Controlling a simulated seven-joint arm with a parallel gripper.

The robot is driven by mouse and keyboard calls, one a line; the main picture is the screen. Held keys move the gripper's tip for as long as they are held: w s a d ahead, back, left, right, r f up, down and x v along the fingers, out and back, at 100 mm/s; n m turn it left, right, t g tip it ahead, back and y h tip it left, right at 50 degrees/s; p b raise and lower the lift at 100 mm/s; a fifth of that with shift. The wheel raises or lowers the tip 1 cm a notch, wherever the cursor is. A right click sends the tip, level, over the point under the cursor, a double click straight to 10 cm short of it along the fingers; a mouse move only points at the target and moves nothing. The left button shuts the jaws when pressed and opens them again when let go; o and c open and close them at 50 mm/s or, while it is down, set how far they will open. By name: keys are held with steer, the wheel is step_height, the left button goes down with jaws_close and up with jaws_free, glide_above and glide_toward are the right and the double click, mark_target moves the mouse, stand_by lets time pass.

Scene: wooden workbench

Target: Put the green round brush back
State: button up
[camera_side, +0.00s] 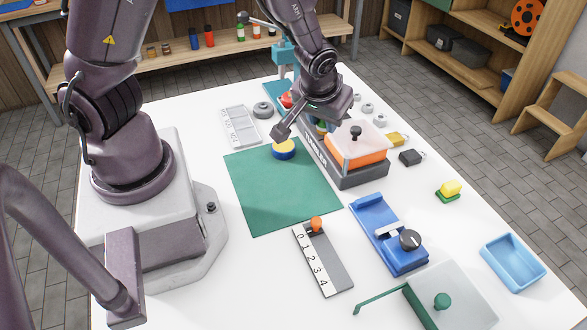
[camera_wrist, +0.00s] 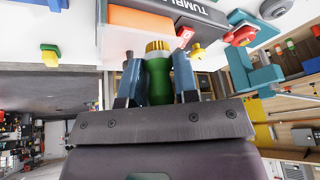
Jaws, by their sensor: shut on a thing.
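The green round brush (camera_wrist: 157,82) is upright in the wrist view, with a green handle and a ridged yellow head. My gripper (camera_wrist: 158,75) is shut on its handle, with one blue-grey finger on each side. I cannot tell whether the brush touches anything below.
The grey tumbler box (camera_side: 360,178), with an orange block under a clear lid, stands close to my gripper. A blue fixture (camera_side: 374,222) and light-blue tray (camera_side: 513,263) lie nearer the camera.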

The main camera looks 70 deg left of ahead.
mark_target(294, 166)
steer(key=s+a+f+n, duration=0.1)
steer(key=f+n, duration=0.1)
steer(key=s+a+f+n+g, duration=0.1)
steer(key=s+a+f+n, duration=0.1)
steer(key=f, duration=0.1)
steer(key=s+a+f+n+y, duration=0.1)
steer(key=f+n, duration=0.1)
steer(key=f, duration=0.1)
steer(key=shift+s+a, duration=0.25)
steer(key=shift+s, duration=0.05)
steer(key=shift+d+f, duration=0.1)
steer(key=shift+f, duration=2.2)
steer(key=shift+f, duration=0.1)
steer(key=o, duration=0.9)
